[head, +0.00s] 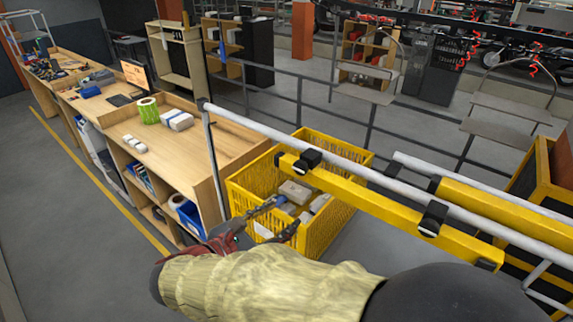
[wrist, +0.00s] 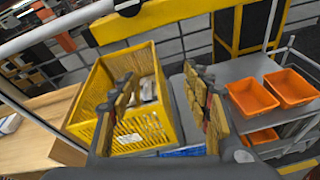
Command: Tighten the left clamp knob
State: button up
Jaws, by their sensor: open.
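The left clamp knob (head: 307,158) is a black block on the yellow rail, near the rail's left end. It also shows at the top of the wrist view (wrist: 127,7). A second black clamp (head: 434,217) sits farther right on the same rail (head: 370,197). My gripper (head: 284,213) is open and empty, left of and below the left knob in the head view, in front of the yellow crate. In the wrist view its two fingers (wrist: 160,82) stand wide apart, with the knob beyond them and clear of both. I cannot tell how tight the knob is.
A yellow crate (head: 246,192) holding grey and white items stands behind my gripper. A white tube (head: 250,127) runs along the rail. A wooden bench (head: 205,150) is at left. Orange bins (wrist: 252,97) rest on a grey cart at right in the wrist view.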

aim_at(298, 168)
notch_tip(298, 168, up, 8)
jog(key=w+a+n+t+h, duration=0.1)
jog(key=w+n+t, duration=0.1)
jog(key=n+t, duration=0.1)
jog(key=p+x, duration=0.1)
jog(key=x, duration=0.6)
jog(key=shift+w+d+r, duration=0.1)
jog(key=shift+d, duration=0.35)
jog(key=shift+c, duration=1)
jog(key=c, duration=0.9)
